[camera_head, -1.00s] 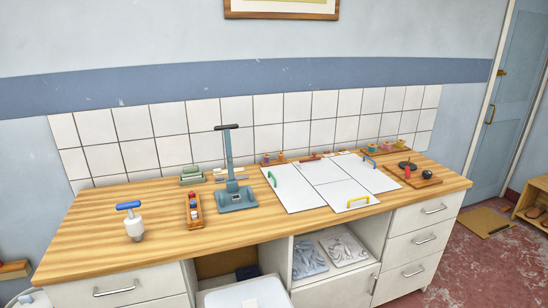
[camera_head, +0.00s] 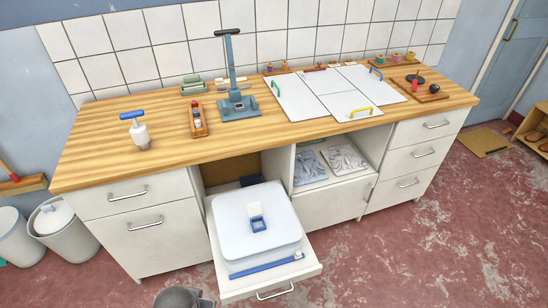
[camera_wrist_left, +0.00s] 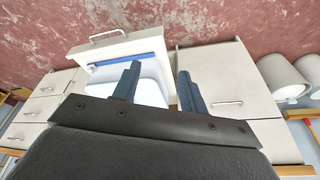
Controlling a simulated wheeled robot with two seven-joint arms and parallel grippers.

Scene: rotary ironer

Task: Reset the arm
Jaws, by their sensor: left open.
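My left gripper (camera_wrist_left: 160,68) shows in the left wrist view with its two dark blue fingers apart and nothing between them. Beyond the fingers are the pulled-out drawer (camera_wrist_left: 104,47) and the white rounded box in it, upside down in this view. I cannot tell the exact distance to them, but the fingers grip nothing. Neither gripper can be made out in the head view. My right gripper is not in view.
The open drawer (camera_head: 311,271) sticks out from the cabinet, holding a white box (camera_head: 236,222). The wooden counter (camera_head: 105,120) carries a blue-handled stamp (camera_head: 138,132), a press stand (camera_head: 238,103) and white boards (camera_head: 310,95).

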